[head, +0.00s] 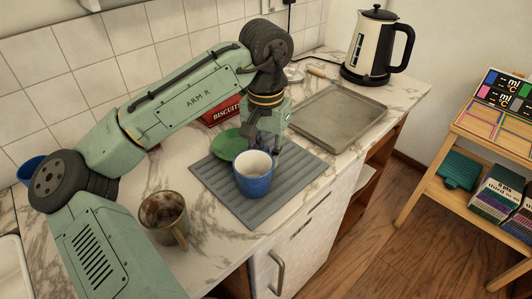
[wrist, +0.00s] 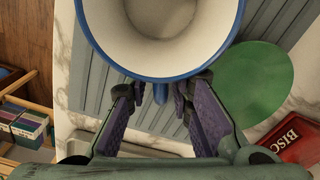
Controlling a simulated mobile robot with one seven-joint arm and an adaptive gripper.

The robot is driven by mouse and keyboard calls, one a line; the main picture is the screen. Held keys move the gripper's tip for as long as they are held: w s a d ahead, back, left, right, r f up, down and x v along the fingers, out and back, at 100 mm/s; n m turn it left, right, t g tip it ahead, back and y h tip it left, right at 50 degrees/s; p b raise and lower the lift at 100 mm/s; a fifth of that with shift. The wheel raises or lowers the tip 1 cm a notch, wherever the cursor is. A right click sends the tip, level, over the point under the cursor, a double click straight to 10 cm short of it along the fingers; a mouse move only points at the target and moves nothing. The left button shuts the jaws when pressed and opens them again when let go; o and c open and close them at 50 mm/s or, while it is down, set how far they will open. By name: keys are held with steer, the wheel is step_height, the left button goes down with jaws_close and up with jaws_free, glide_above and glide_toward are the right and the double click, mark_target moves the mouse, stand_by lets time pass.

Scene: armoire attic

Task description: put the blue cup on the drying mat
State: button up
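The blue cup (head: 253,174), with a white inside, appears to stand upright on the grey ribbed drying mat (head: 215,182). In the wrist view the cup (wrist: 160,70) fills the top middle, and its small blue handle points towards my gripper (wrist: 160,100). The two purple-padded fingers are apart, one on each side of the handle, with gaps showing. In the head view my gripper (head: 264,142) is just behind the cup, low over the mat. The mat (wrist: 85,75) also shows beneath the cup in the wrist view.
A green disc (head: 229,144) lies beside the cup at the mat's back left. A red biscuit tin (head: 220,112) is behind it. A brown mug (head: 163,217) stands left. A grey tray (head: 338,117) and kettle (head: 372,50) are right. Another blue item (head: 30,170) is far left.

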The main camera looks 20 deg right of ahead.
steer(key=shift+o, duration=0.6)
step_height(320, 180, up, 12)
steer(key=shift+r+b, duration=0.2)
steer(key=shift+b, duration=0.1)
stand_by(0.3)
